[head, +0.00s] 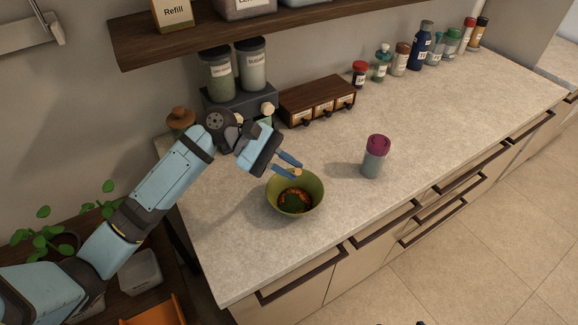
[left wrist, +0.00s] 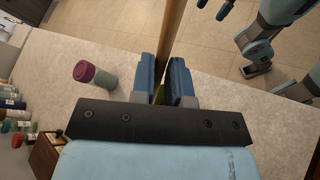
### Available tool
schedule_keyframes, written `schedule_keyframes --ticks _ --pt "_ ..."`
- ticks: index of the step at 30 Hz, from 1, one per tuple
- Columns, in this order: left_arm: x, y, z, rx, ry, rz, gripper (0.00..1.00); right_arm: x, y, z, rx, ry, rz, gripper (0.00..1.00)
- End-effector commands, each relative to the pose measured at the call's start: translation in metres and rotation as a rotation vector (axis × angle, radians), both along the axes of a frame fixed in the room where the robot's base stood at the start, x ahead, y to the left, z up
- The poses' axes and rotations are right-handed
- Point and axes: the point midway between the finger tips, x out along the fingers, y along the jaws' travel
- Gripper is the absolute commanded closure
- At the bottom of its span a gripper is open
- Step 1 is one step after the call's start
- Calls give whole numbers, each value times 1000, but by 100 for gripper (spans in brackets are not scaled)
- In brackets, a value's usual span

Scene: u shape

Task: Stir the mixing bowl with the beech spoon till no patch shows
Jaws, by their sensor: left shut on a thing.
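The green mixing bowl (head: 318,191) stands on the counter near its front edge. It holds an orange-brown mix with a dark green patch (head: 293,201) in the middle. My left gripper (head: 294,168) is above the bowl's far rim, shut on the beech spoon (left wrist: 172,32). The spoon's pale handle runs up between the fingers in the left wrist view; its lower end is hidden. Only a green sliver of the bowl shows between the fingers there. My right gripper (left wrist: 214,7) shows at the top of the left wrist view, its fingers apart and empty, over the floor.
A grey-green jar with a purple lid (head: 374,157) stands right of the bowl. The counter (head: 440,130) right of the jar is clear.

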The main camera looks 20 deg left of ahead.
Motion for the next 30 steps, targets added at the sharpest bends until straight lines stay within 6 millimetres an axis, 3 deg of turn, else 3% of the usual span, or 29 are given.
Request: schedule_keyframes --ticks 11,30 --pt "0 0 -29 1 0 -1 100 2 1 -32 2 -8 3 9" --pt "0 0 -76 2 1 -1 100 3 -2 -34 -2 -8 -1 9"
